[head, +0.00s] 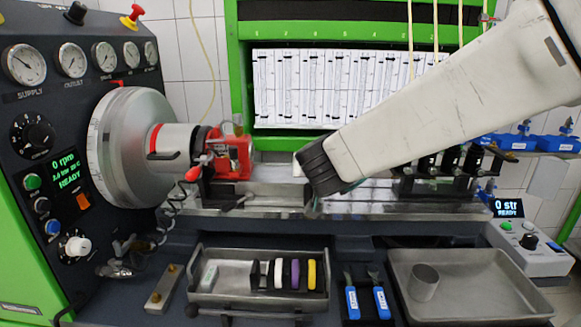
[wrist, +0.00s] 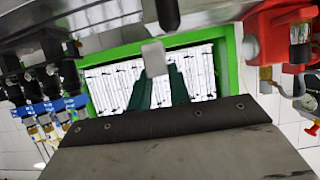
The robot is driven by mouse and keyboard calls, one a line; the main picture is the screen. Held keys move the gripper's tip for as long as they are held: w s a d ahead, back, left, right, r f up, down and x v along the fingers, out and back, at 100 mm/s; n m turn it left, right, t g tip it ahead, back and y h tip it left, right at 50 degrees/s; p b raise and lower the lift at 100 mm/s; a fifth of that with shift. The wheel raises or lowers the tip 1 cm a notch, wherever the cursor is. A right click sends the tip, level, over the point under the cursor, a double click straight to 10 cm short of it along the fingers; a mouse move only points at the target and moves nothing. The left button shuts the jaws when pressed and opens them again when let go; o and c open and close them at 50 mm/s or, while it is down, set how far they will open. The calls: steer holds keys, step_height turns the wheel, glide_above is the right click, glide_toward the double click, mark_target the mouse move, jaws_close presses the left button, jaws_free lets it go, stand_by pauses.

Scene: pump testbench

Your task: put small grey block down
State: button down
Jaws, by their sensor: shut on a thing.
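The small grey block (wrist: 153,58) shows in the wrist view at the tips of my gripper's dark green fingers. My gripper (wrist: 160,82) is shut on it. In the head view the block cannot be made out; the dark wrist end of my arm covers most of the gripper. That wrist end is in front of the metal bench rail, right of the red clamp-like unit (head: 233,157). I cannot tell whether the block touches a surface.
A metal tray (head: 225,298) at the front holds several coloured discs and a small pale piece. A second tray (head: 480,305) at right holds a grey cylinder (head: 424,282). Blue-handled tools (head: 367,302) lie between them. A black rack (head: 450,185) stands right of my wrist.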

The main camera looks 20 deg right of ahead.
steer(key=w, duration=0.7)
steer(key=w+f, duration=0.1)
steer(key=w, duration=0.3)
steer(key=shift+w+d, duration=0.1)
steer(key=shift+w, duration=0.25)
steer(key=shift+w+f, duration=0.2)
steer(key=shift+f, duration=0.7)
steer(key=shift+w+f, duration=0.15)
steer(key=shift+f, duration=0.75)
steer(key=shift+f, duration=0.15)
steer(key=c, duration=1.3)
jaws_free()
